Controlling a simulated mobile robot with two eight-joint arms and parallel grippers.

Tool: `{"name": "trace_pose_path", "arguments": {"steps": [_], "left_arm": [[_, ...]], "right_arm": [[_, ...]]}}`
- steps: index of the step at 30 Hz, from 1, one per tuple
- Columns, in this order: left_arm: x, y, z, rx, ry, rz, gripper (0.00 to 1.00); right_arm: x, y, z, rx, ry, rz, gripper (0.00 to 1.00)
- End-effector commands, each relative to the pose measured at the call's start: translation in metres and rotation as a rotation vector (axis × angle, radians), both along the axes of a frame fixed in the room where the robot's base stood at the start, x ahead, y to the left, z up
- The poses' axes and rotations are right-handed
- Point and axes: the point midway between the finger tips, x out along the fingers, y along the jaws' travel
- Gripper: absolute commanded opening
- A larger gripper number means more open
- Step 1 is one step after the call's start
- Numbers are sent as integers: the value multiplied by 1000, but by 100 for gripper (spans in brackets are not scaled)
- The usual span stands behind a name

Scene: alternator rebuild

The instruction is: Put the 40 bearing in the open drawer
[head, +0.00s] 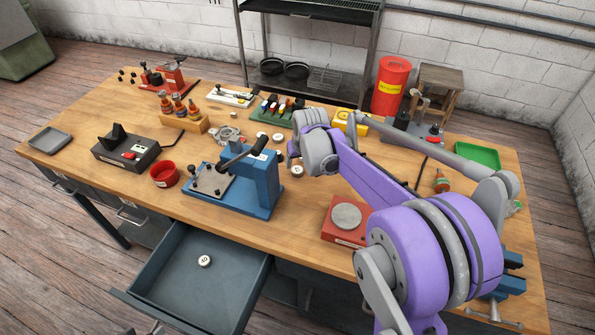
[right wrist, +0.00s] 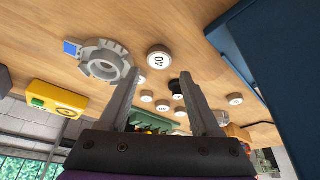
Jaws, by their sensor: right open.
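The 40 bearing (right wrist: 158,57), a small white-topped disc with a dark rim, lies on the wooden bench. In the right wrist view it is just beyond and between my right fingertips (right wrist: 160,76), and nothing is held. In the head view my right gripper (head: 292,153) is low over the bench, mostly hidden by its own wrist. A white disc (head: 297,171) beside it seems to be this bearing, its label unreadable there. The open drawer (head: 230,287) is grey, at the bench front, with one white-topped bearing (head: 204,261) inside. My left gripper is out of view.
A blue press (head: 262,185) stands between the drawer and my right gripper. Other bearings (right wrist: 162,106) and a grey ring-shaped housing (right wrist: 104,65) are close by. A red block with a grey disc (head: 346,216) is at the front. The drawer has free floor.

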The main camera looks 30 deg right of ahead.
Motion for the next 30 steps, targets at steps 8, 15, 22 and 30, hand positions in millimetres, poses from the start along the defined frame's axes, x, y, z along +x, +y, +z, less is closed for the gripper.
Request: {"name": "trace_pose_path", "arguments": {"steps": [8,15,22,30], "left_arm": [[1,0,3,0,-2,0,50],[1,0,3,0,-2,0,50],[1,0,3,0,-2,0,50],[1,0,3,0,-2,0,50]], "right_arm": [[12,-4,-36,1,-1,-1,64],[17,-5,-49,1,-1,-1,64],[16,-5,-49,1,-1,-1,50],[16,-5,-48,1,-1,-1,2]]}}
